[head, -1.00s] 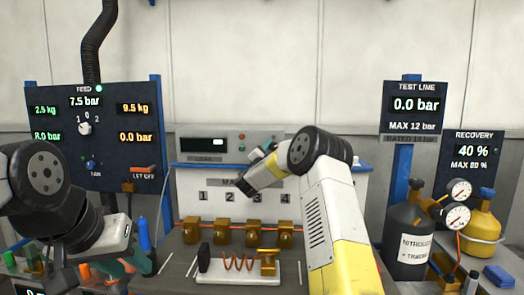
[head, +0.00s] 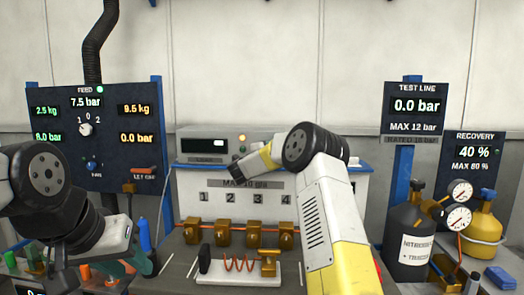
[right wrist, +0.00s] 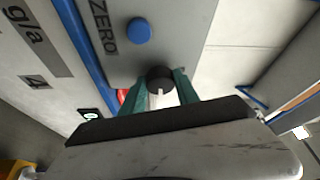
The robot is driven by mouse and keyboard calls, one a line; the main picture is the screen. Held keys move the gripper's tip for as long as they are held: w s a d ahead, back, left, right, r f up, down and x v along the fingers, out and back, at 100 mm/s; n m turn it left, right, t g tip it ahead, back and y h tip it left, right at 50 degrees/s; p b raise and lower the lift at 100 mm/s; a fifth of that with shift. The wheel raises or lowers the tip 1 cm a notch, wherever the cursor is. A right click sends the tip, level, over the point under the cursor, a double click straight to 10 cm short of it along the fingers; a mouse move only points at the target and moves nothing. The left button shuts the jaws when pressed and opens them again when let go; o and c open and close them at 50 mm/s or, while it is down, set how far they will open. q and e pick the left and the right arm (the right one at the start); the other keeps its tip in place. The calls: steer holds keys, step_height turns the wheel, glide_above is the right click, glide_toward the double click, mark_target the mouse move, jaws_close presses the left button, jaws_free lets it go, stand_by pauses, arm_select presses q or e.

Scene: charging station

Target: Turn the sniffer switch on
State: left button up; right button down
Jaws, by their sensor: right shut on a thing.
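The sniffer unit is a grey box (head: 195,142) with a small lit display at the back middle in the head view. Its right part is hidden behind my right arm. In the right wrist view its panel (right wrist: 183,22) shows a blue ZERO button (right wrist: 139,30) and a black knob (right wrist: 160,79) with a pale mark. My right gripper (right wrist: 160,88) has teal fingers on both sides of this knob and is shut on it. In the head view this gripper is hidden by its wrist. My left gripper (head: 128,264) hangs low at the left; its finger gap is unclear.
Below the unit is a white cabinet front (head: 200,183) numbered 1 to 4, with several brass blocks (head: 223,233). A white stand with a red coil (head: 240,264) is in front. The feed panel (head: 60,110) stands left, gas cylinders (head: 408,235) right.

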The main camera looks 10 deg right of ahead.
steer(key=shift+f, duration=0.1)
steer(key=c, duration=0.9)
jaws_free()
steer(key=v, duration=0.7)
steer(key=shift+s+a, duration=0.25)
steer(key=shift+s, duration=0.05)
